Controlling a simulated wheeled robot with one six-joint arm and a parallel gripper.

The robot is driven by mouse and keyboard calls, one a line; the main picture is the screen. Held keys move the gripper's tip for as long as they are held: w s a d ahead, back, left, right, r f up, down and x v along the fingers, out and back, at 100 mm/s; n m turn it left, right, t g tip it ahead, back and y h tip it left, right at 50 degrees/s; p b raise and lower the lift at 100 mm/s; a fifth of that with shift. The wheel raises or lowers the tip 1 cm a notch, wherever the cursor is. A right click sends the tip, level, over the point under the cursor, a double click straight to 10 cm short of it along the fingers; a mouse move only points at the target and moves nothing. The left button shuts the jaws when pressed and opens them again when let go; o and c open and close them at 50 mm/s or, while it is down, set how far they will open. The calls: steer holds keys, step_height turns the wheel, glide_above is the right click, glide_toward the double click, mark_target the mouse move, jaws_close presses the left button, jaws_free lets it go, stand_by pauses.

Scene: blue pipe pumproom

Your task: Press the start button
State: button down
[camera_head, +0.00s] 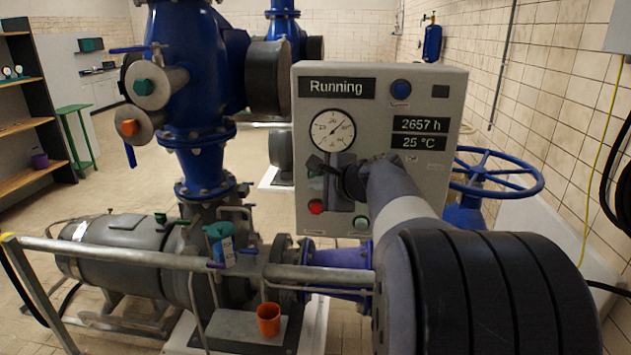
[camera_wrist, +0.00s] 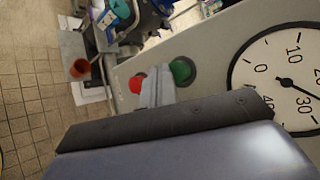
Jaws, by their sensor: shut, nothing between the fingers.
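A grey control panel (camera_head: 440,165) stands upright, and its upper display (camera_head: 336,87) reads "Running". A green button (camera_wrist: 181,70) and a red button (camera_wrist: 137,83) sit side by side in the wrist view. In the head view the red button (camera_head: 316,207) is low on the left of the panel, and the green one above it is mostly hidden by my gripper. My gripper (camera_head: 314,166) is shut and empty in front of the panel, below the round gauge (camera_head: 332,131). In the wrist view its tips (camera_wrist: 163,80) lie between the two buttons; I cannot tell whether they touch anything.
A pale green round control (camera_head: 361,223) and a blue button (camera_head: 401,88) are also on the panel. A metal rail (camera_head: 120,253) crosses in front of the pump, with an orange cup (camera_head: 268,319) below it. A blue handwheel (camera_head: 497,172) stands to the right.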

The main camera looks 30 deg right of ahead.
steer(key=s+a, duration=0.1)
steer(key=s, duration=0.1)
steer(key=s+a, duration=0.1)
steer(key=shift+s+a+b, duration=0.3)
steer(key=shift+s, duration=0.1)
stand_by(0.5)
steer(key=shift+w+d+p, duration=0.15)
steer(key=shift+w+d, duration=0.35)
steer(key=shift+w, duration=0.25)
steer(key=shift+w+d+p, duration=0.2)
steer(key=shift+w+d, duration=0.35)
steer(key=shift+w, duration=0.25)
steer(key=shift+w+d+p, duration=0.15)
steer(key=shift+w+d, duration=0.35)
steer(key=shift+w, duration=0.25)
